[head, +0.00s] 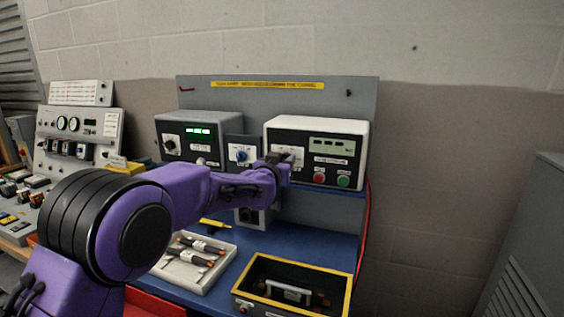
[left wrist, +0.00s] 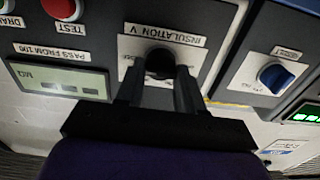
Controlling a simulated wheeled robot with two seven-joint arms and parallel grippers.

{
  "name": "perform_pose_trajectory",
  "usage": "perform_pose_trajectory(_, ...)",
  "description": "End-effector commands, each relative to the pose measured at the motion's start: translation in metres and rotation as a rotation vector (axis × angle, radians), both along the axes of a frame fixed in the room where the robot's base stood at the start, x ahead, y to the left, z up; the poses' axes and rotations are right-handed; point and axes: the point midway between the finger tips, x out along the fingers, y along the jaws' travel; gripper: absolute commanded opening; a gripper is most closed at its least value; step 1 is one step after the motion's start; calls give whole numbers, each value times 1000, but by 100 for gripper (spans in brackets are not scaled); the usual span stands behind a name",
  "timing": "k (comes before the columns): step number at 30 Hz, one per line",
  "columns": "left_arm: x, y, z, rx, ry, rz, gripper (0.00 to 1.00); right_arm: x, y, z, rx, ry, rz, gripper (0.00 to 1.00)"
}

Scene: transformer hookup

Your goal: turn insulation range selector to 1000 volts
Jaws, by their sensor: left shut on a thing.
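The insulation tester (head: 315,150) is a white box with a dark front panel at the right of the bench's back board. Its insulation range selector (left wrist: 159,62) is a dark round knob under the "INSULATION V" label in the left wrist view. My left gripper (head: 281,164) reaches the panel from the left, its fingers (left wrist: 160,80) shut on the knob. The fingers hide most of the knob and its scale, so its setting cannot be read. The tester's display (left wrist: 60,80) shows at the left in the wrist view. My right gripper is not in view.
Red and green buttons (head: 331,180) sit on the same panel, right of the knob. A blue selector (head: 241,154) and another meter box (head: 190,138) are to the left. A yellow-rimmed box (head: 240,291) and a tray of clips (head: 222,272) lie on the blue bench below.

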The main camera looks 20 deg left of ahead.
Motion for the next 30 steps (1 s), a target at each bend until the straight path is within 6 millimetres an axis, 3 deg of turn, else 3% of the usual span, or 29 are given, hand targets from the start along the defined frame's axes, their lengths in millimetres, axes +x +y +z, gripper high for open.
perform_pose_trajectory(1,0,-1,-7,5,14,-2,7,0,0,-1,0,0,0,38)
perform_pose_trajectory(10,0,-1,-8,6,15,-2,7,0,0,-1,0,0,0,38)
perform_pose_trajectory(11,0,-1,-8,6,15,-2,40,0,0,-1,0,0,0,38)
perform_pose_trajectory(13,0,-1,-7,5,14,-2,62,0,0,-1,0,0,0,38)
perform_pose_trajectory(23,-3,0,-3,3,5,-1,62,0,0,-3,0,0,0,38)
perform_pose_trajectory(26,-16,0,-5,3,5,-1,62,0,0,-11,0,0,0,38)
perform_pose_trajectory(30,-50,1,-7,4,4,-1,62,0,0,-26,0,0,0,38)
